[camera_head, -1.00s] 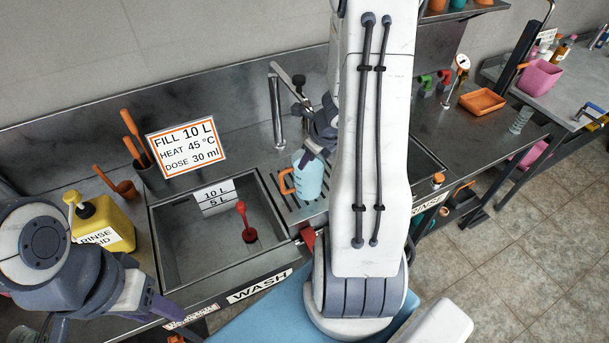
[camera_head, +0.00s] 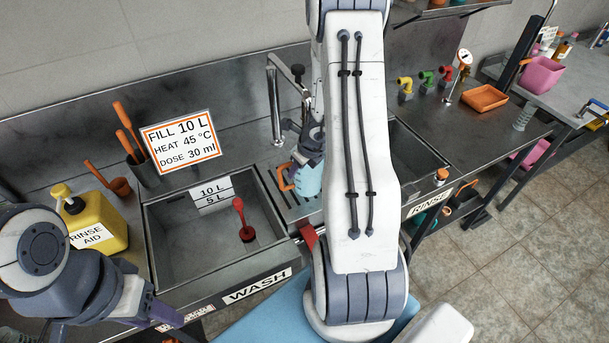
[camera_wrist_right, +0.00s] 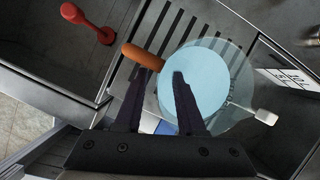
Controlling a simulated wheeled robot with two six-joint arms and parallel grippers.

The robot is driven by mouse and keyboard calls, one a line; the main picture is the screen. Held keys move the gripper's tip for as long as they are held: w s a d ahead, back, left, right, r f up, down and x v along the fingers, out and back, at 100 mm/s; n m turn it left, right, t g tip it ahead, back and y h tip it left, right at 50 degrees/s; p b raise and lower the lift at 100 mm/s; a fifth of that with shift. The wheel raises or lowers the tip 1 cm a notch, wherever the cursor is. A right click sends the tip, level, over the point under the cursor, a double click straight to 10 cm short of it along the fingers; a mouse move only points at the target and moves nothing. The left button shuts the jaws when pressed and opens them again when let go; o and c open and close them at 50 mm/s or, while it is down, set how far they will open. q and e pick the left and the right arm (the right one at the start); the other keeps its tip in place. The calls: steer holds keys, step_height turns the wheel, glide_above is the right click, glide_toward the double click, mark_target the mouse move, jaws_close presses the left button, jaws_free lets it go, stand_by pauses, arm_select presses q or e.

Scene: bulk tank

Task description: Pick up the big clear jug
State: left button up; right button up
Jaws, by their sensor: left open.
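The big clear jug (camera_head: 306,180) is pale blue with an orange handle (camera_head: 284,178). It stands on the slatted drain rack between the two basins. It also shows from above in the right wrist view (camera_wrist_right: 208,78), its handle (camera_wrist_right: 143,55) pointing left. My right gripper (camera_head: 312,150) is just above the jug and partly hides it. In the right wrist view its two fingers (camera_wrist_right: 158,75) are apart, one tip near the handle and the other over the jug's near rim; I cannot tell whether they touch. My left gripper (camera_head: 165,312) is open and empty at the lower left.
The wash basin (camera_head: 190,250) holds a red plunger-like piece (camera_head: 243,222). A tap (camera_head: 275,100) rises behind the rack. A yellow rinse-aid bottle (camera_head: 95,222) stands at left. The sign (camera_head: 180,140) leans behind the basin. My right arm covers part of the rinse basin.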

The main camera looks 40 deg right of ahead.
jaws_close()
steer(key=shift+r, duration=0.15)
stand_by(1.1)
